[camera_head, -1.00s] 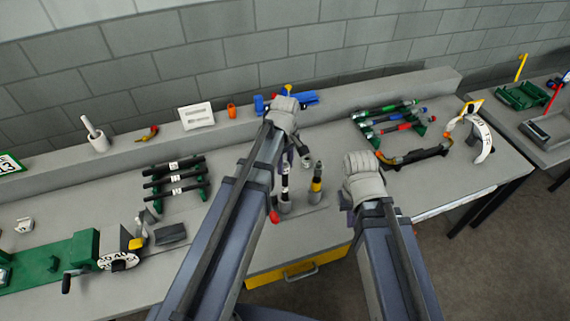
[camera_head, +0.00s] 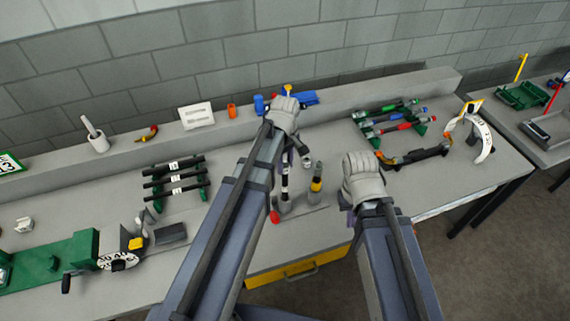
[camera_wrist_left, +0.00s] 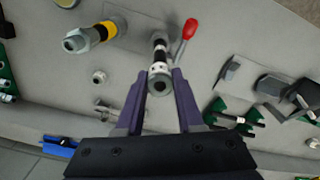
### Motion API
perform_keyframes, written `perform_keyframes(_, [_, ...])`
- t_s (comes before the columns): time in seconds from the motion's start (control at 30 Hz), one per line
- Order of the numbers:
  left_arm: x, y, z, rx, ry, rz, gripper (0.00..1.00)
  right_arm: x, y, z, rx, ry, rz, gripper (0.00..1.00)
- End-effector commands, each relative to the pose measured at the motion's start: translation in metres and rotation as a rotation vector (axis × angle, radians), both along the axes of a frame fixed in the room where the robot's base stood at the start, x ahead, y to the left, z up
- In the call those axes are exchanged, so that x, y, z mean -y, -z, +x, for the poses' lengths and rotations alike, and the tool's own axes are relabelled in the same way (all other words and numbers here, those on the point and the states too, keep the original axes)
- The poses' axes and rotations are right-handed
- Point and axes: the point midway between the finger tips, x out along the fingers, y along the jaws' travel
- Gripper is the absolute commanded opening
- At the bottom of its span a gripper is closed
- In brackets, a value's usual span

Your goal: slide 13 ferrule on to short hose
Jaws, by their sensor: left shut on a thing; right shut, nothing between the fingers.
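A short dark hose with white bands (camera_head: 284,181) stands upright in a grey holder (camera_head: 284,206); it also shows in the left wrist view (camera_wrist_left: 160,46). My left gripper (camera_wrist_left: 159,86) is at its top end, with purple fingers shut on a grey ring-shaped ferrule (camera_wrist_left: 160,87). The ferrule is in line with the hose; I cannot tell how far it is over the hose end. In the head view my left gripper (camera_head: 288,160) is partly hidden by its own arm. My right gripper (camera_head: 346,208) is shut and empty, its fingertips mostly hidden, right of the holders.
An upright yellow-banded tool (camera_head: 316,184) stands right beside the hose. A loose grey nut (camera_wrist_left: 99,77) lies close by. A red-ended handle (camera_wrist_left: 189,29) is near the holder. Racks of dark hoses (camera_head: 158,184) and coloured hoses (camera_head: 395,118) stand left and right.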

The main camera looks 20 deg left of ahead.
Motion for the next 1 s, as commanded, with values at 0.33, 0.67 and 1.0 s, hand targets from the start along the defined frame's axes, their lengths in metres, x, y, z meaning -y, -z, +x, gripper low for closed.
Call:
perform_keyframes(0.33, [0.000,0.000,0.000,0.000,0.000,0.000,0.00,0.000,0.000,0.000,0.000,0.000,0.000,0.00])
perform_keyframes(0.67, [0.000,0.003,0.000,0.000,0.000,0.000,0.00,0.000,0.003,0.000,0.000,0.000,0.000,0.00])
perform_keyframes(1.0, [0.000,0.011,0.000,0.000,0.000,0.000,0.00,0.000,0.011,0.000,0.000,0.000,0.000,0.00])
